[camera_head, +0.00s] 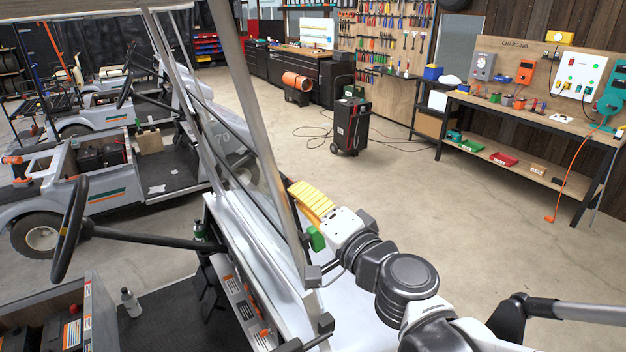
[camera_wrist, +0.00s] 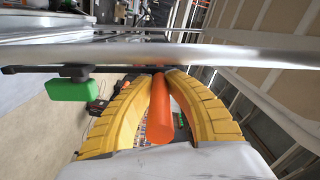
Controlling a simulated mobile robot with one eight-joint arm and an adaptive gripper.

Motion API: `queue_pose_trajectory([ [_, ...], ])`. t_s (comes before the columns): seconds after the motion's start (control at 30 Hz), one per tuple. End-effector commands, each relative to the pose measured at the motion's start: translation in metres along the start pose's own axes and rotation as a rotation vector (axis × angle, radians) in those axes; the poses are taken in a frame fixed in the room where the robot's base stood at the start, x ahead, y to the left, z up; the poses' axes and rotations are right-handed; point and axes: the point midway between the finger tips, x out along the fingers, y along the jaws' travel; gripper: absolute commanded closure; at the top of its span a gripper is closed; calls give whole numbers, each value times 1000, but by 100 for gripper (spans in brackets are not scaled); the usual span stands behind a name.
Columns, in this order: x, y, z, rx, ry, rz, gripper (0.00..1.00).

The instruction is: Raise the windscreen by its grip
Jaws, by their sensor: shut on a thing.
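The windscreen (camera_head: 232,150) is a clear panel in a metal frame at the front of the near cart. In the head view my gripper (camera_head: 305,193) is at the windscreen's frame, and the grip is hidden there. A green block (camera_wrist: 70,90) on a dark arm sits left of the fingers.
A steering wheel (camera_head: 70,228) and a white bottle (camera_head: 131,303) are inside the near cart. A black wheeled machine (camera_head: 350,125) with a cable stands on the floor beyond. A workbench (camera_head: 540,122) is at the right. The floor between is open.

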Motion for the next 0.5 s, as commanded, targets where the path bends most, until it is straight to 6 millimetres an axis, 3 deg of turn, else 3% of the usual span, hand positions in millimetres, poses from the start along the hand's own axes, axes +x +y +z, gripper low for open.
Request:
queue_pose_trajectory([
  [0.07, 0, 0, 2, 0, -6, -2, 100],
  [0.1, 0, 0, 2, 0, -6, -2, 76],
  [0.17, 0, 0, 2, 0, -5, -2, 59],
  [0.5, -2, 0, 1, 1, -2, -1, 59],
])
